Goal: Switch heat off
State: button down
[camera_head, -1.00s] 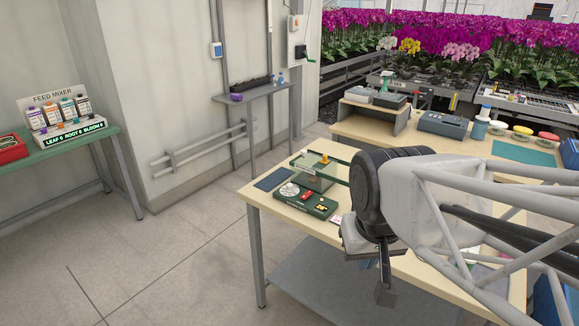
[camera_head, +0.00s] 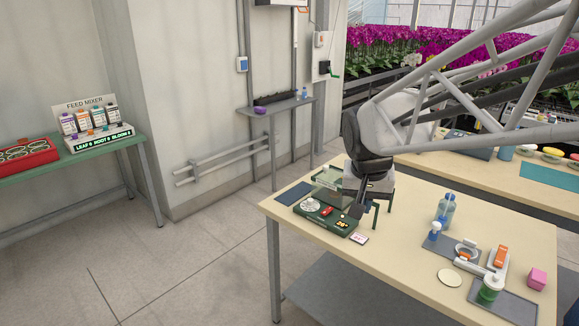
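A dark green control box (camera_head: 318,220) sits near the left corner of the near table. It carries a round pale dial (camera_head: 310,204), a small red switch (camera_head: 327,211) and a dark display with orange digits (camera_head: 341,224). The switch's position is too small to read. My gripper (camera_head: 357,207) points down just right of and behind the box, close to its right end. I cannot tell whether it touches anything or how wide its fingers are. A clear glass-like cover (camera_head: 328,180) stands behind the box, partly hidden by my gripper.
A dark mat (camera_head: 293,193) lies left of the box and a small white card (camera_head: 359,239) right of it. Bottles, a green-banded jar (camera_head: 490,289), a pink cube (camera_head: 537,278) and a grey tray (camera_head: 500,305) stand at the right. The table's front middle is clear.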

jog(key=w+f+m, duration=0.2)
jog(key=w, duration=0.9)
jog(key=w+f+m, duration=0.1)
jog(key=w+f, duration=0.1)
jog(key=w, duration=0.8)
jog(key=m+h, duration=0.1)
jog(key=m, duration=0.2)
send_over(330, 208)
jog(key=s+a, duration=0.2)
notch_tip(330, 208, down, 10)
jog(key=shift+f, duration=0.15)
jog(key=x, duration=1.2)
jog(key=shift+s+a+f, duration=0.1)
jog(key=shift+s, duration=0.1)
jog(key=shift+f, duration=0.9)
jog(key=shift+f+g, duration=0.35)
jog(key=shift+g, duration=0.05)
